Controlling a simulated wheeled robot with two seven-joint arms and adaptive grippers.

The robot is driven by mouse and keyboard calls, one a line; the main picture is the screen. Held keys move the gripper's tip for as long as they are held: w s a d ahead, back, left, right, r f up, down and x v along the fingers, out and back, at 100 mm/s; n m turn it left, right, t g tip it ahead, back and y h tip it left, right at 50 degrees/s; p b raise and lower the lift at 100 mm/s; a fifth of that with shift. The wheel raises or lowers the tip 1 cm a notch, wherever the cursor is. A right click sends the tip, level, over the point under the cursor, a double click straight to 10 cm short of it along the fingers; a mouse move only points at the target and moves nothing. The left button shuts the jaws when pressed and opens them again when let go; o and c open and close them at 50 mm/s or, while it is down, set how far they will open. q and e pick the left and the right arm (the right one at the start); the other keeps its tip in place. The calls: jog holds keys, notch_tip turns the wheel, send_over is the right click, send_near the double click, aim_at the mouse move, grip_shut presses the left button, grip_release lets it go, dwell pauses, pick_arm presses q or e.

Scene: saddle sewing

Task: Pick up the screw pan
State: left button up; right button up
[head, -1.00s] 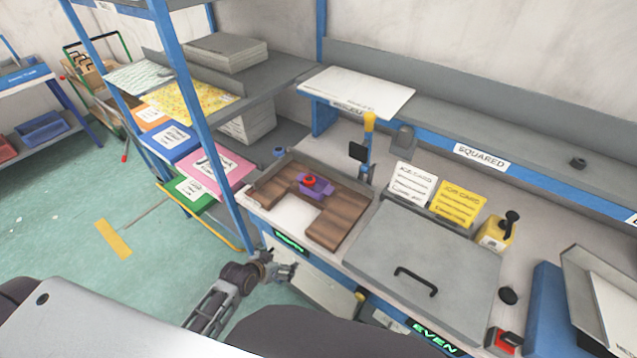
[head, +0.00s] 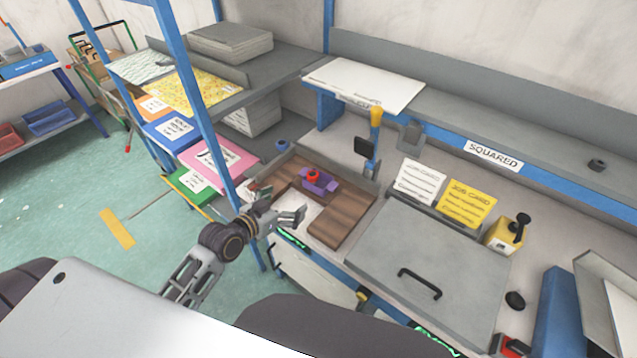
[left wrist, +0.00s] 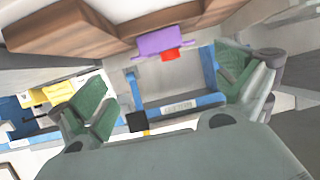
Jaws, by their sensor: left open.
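A small purple pan (head: 319,181) with a red piece (head: 313,174) on it sits in the brown wooden tray (head: 345,213) on the workbench. I take it to be the screw pan. It also shows in the left wrist view as the purple pan (left wrist: 160,41) with the red piece (left wrist: 170,55). My left gripper (head: 284,203) is open and empty, at the near left edge of the wooden tray, apart from the pan. Its green-padded fingers (left wrist: 166,87) are spread wide in the left wrist view. My right gripper is not in view.
A blue shelf post (head: 212,135) stands left of the tray, close to my left arm. A grey lidded panel (head: 428,258) lies to the right, with a white job card (head: 419,182) and a yellow one (head: 466,203) behind it. A yellow-topped lever (head: 376,118) rises behind the tray.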

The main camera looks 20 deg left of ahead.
aim_at(312, 185)
pick_arm(q)
jog(key=shift+x, duration=2.3)
jog(key=shift+p+x, duration=0.35)
jog(key=shift+x, duration=1.35)
jog(key=shift+w+f, duration=0.1)
jog(key=shift+w, duration=0.15)
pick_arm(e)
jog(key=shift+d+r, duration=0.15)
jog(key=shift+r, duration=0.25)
pick_arm(q)
jog(key=shift+w, duration=0.15)
jog(key=shift+r+p+x, duration=0.15)
jog(key=shift+p+x, duration=0.1)
jog(key=shift+x, duration=0.55)
jog(key=shift+r+p+x, duration=0.15)
jog(key=shift+p+x, duration=0.1)
jog(key=shift+x, duration=1.6)
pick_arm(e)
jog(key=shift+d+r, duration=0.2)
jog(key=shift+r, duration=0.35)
